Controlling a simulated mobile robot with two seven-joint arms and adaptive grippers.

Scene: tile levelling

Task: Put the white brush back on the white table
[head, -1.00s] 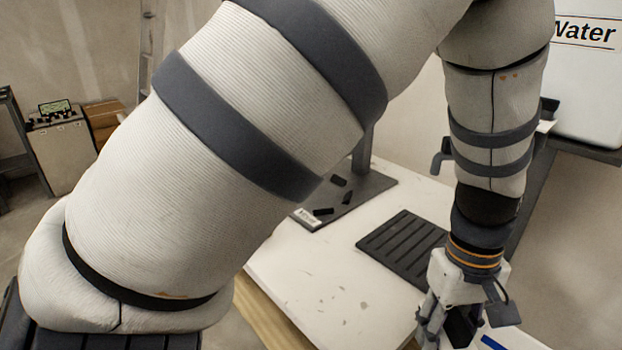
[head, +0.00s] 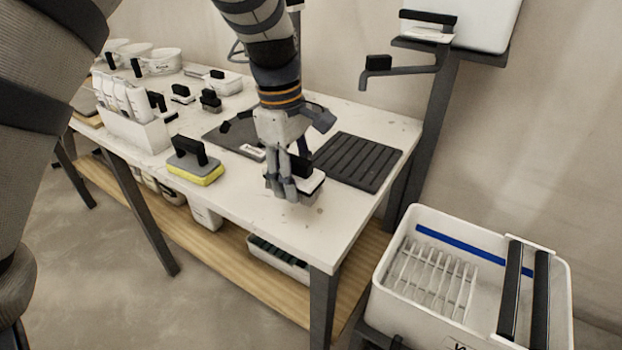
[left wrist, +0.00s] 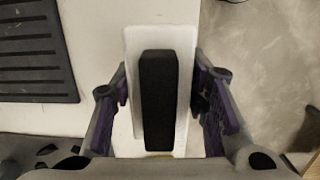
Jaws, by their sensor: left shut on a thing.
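The white brush (head: 314,185) has a white body and a black handle. My left gripper (head: 284,192) is shut on it, over the front right part of the white table (head: 325,230). In the left wrist view the brush (left wrist: 137,50) sits between the two fingers (left wrist: 160,100), its black handle facing the camera. The head view does not clearly show whether the brush touches the tabletop. The fingers hide part of the brush. My right gripper is not in view.
A black ribbed mat (head: 358,162) lies right of the brush. A yellow sponge float (head: 196,168) and a white bottle holder (head: 135,130) stand to the left. A white wash tub (head: 395,240) is at the right. The table's front middle is bare.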

